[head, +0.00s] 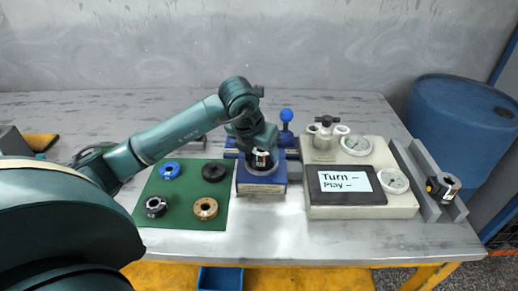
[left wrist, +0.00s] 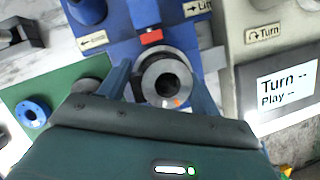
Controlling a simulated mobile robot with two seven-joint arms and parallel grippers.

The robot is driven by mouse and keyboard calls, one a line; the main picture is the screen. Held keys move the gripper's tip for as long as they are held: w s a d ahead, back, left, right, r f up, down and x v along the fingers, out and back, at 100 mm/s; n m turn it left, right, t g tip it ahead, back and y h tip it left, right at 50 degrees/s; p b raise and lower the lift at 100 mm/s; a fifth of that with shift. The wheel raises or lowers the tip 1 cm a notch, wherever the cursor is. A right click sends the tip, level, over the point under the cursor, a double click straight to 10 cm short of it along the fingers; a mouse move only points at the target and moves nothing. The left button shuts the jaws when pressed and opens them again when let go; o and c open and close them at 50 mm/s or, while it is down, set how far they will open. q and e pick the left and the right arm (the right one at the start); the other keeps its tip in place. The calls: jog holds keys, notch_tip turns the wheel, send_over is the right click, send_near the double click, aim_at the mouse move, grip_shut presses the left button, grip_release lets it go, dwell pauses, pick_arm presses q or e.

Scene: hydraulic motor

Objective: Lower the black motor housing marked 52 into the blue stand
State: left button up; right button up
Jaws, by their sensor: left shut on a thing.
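My left gripper (head: 263,153) is shut on the motor housing (head: 262,160), a dark cylinder with a light label too small to read. In the left wrist view the housing (left wrist: 149,77) shows from above as a round grey-metal end with a dark centre hole, between the two fingers of my left gripper (left wrist: 163,88). The gripper points down over the blue stand (head: 262,189); the stand (left wrist: 124,47) also shows around the housing in the left wrist view. The housing is upright at the stand's round seat. I cannot tell how deep it sits. My right gripper is out of view.
A green mat (head: 180,213) left of the stand holds several ring parts. A beige panel (head: 320,204) with gauges and a "Turn / Play" display (head: 345,181) stands close on the right. Another small cylinder (head: 448,182) lies by grey rails. A blue-knobbed lever (head: 286,116) rises behind the stand.

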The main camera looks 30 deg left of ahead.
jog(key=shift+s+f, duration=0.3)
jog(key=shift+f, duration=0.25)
pick_arm(q)
jog(key=o, duration=1.7)
jog(key=shift+f, duration=0.15)
jog(key=shift+o, duration=0.2)
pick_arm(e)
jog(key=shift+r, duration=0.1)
pick_arm(q)
notch_tip(320, 180, up, 9)
jog(key=p, duration=0.6)
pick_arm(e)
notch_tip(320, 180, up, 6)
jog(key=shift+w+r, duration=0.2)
